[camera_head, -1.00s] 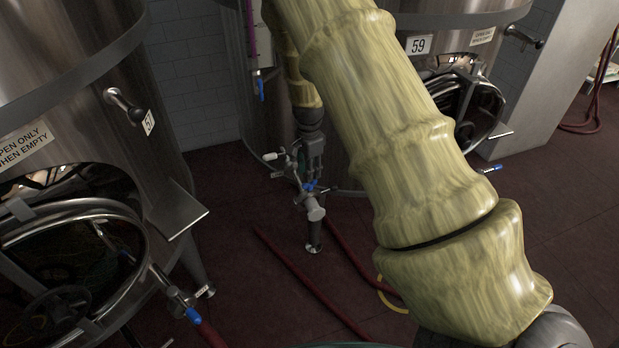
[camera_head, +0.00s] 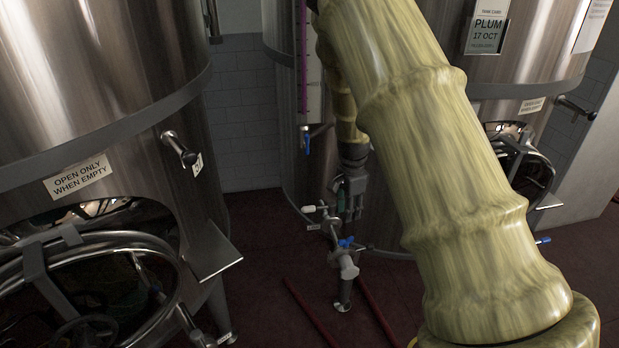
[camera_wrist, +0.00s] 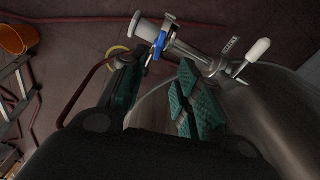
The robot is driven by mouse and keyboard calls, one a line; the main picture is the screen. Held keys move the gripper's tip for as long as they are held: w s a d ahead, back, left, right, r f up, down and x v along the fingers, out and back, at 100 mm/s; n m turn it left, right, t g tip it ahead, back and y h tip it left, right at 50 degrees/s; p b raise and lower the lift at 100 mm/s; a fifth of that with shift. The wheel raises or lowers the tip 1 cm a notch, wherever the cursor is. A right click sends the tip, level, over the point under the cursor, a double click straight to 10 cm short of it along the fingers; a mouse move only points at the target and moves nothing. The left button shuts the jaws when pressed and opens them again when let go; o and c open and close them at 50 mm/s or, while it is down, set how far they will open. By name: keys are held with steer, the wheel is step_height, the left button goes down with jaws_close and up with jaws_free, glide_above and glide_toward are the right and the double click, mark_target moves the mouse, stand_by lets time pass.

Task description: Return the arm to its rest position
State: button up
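My arm in its yellowish sleeve (camera_head: 440,150) crosses the right half of the head view and hides part of the tank behind it. My gripper (camera_head: 348,210) points down in front of the middle tank, just above a steel valve assembly with a blue handle (camera_head: 346,242). In the wrist view my gripper (camera_wrist: 158,76) shows two teal-padded fingers apart with nothing between them. The valve with its blue handle (camera_wrist: 160,44) and a white-handled tap (camera_wrist: 256,50) lie beyond the fingertips. I cannot tell the exact gap between fingers and valve.
A large steel tank (camera_head: 90,80) with an open round hatch (camera_head: 90,250) and a projecting plate stands at left. Another tank (camera_head: 520,40) is behind my arm. Red hoses (camera_head: 375,310) lie on the floor. An orange bucket (camera_wrist: 14,38) shows in the wrist view.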

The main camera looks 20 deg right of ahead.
steer(key=s+a+f+n+h, duration=0.1)
steer(key=s+a+f+n, duration=0.25)
steer(key=s+f, duration=0.65)
steer(key=s+a+f+n+h, duration=0.1)
steer(key=s+a+f+n, duration=0.3)
steer(key=s+f, duration=0.65)
steer(key=s+a+f+n, duration=0.2)
steer(key=s+a+n, duration=0.1)
steer(key=s, duration=0.3)
steer(key=s+a+f+n+y, duration=0.1)
steer(key=s+a+f+n, duration=0.2)
steer(key=s, duration=0.4)
steer(key=s+a+f+n+y+b, duration=0.1)
steer(key=s+a+f+n, duration=0.2)
steer(key=s+a, duration=0.3)
steer(key=shift+s+a+n, duration=0.2)
steer(key=shift+a+n, duration=0.2)
steer(key=shift+n, duration=0.45)
